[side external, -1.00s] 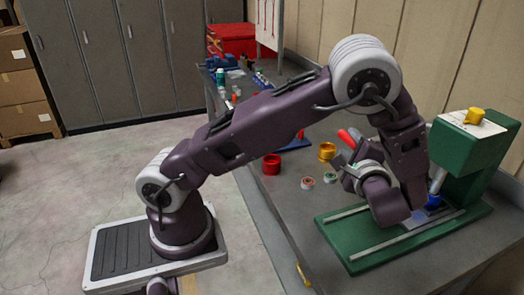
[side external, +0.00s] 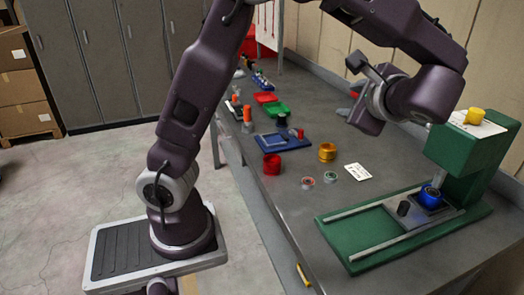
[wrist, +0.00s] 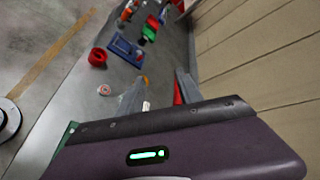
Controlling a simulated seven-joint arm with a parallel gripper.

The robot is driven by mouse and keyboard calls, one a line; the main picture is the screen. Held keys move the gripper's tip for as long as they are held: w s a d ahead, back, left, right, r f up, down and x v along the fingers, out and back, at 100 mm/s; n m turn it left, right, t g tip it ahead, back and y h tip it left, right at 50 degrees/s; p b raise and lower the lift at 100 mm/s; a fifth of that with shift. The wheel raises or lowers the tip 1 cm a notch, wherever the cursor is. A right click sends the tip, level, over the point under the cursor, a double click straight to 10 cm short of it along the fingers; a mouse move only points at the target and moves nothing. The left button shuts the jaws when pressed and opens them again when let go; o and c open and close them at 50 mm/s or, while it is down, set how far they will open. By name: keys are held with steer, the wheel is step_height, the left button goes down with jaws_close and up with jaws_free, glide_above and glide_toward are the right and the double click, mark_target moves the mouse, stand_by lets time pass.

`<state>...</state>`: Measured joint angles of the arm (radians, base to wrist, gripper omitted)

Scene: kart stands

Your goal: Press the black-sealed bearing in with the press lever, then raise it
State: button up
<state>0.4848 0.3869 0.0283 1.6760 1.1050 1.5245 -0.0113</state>
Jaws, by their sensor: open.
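The green press (side external: 460,155) stands at the right end of the bench, with a yellow knob (side external: 476,116) on top. Its metal ram (side external: 438,178) is down at a blue round housing (side external: 429,199); I cannot tell whether they touch. The housing sits on a grey sled plate (side external: 420,221) with a black knob (side external: 403,208). I cannot make out a black-sealed bearing; any inside the housing is hidden. I cannot clearly identify the press lever. My gripper (side external: 347,114) is open, raised above the bench and left of the press. Its fingers also show in the wrist view (wrist: 158,97).
Two small bearings, one red-ringed (side external: 308,182) and one green-ringed (side external: 331,177), lie near a white card (side external: 357,172). A red cup (side external: 272,164), a yellow cup (side external: 327,152) and a blue tray (side external: 270,145) stand farther back. Wood panelling (side external: 395,40) borders the bench.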

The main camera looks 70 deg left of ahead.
steer(key=s+f+n+g+h, duration=0.15)
steer(key=s+n+h, duration=0.4)
steer(key=s, duration=0.75)
steer(key=s+d+f+n+t+h, duration=0.2)
steer(key=s+d+t+h, duration=0.1)
steer(key=s+d+h, duration=0.3)
steer(key=s, duration=0.2)
steer(key=shift+s, duration=0.3)
steer(key=shift+d+f+n+h, duration=0.15)
steer(key=shift+n+h, duration=0.2)
steer(key=shift+s+d+n+t+h, duration=0.3)
steer(key=shift+s+d+n+t, duration=0.1)
steer(key=shift+d, duration=0.25)
